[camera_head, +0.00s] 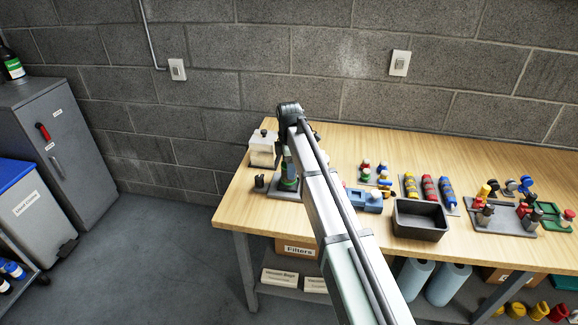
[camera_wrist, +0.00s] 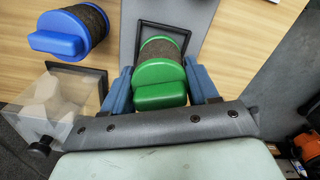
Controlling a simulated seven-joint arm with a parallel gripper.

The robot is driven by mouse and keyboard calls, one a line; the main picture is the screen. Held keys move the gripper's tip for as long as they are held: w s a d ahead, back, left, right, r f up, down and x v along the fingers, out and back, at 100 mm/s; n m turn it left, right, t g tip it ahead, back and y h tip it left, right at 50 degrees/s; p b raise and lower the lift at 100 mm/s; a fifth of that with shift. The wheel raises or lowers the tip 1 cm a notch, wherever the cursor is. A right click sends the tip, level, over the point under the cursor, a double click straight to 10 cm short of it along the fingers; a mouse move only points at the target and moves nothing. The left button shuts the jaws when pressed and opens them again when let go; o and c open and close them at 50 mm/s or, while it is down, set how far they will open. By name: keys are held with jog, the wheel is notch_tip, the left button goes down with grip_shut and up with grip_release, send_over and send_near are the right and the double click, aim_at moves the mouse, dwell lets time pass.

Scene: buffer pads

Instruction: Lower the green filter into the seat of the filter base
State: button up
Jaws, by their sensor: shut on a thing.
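My gripper (camera_wrist: 161,84) is shut on the green filter (camera_wrist: 158,72); its blue fingers flank the green cap. The filter has a raised green grip and a dark brown mesh body pointing away from the wrist camera. Beyond it, a black square frame (camera_wrist: 143,27) on a grey plate looks like the seat of the filter base (camera_wrist: 215,30). The filter overlaps this frame; I cannot tell whether it touches. In the head view, the green filter (camera_head: 288,184) shows under my gripper (camera_head: 288,172), over the grey base plate, partly hidden by my arm.
A blue filter (camera_wrist: 70,32) lies to the left in the wrist view. A translucent container (camera_wrist: 62,100) stands close to the left finger, also visible in the head view (camera_head: 263,149). A black bin (camera_head: 420,220) and parts trays stand right. The table's back strip is clear.

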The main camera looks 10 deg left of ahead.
jog(key=shift+f, duration=1)
dwell(0.6)
jog(key=o, duration=1.2)
jog(key=shift+r, duration=0.1)
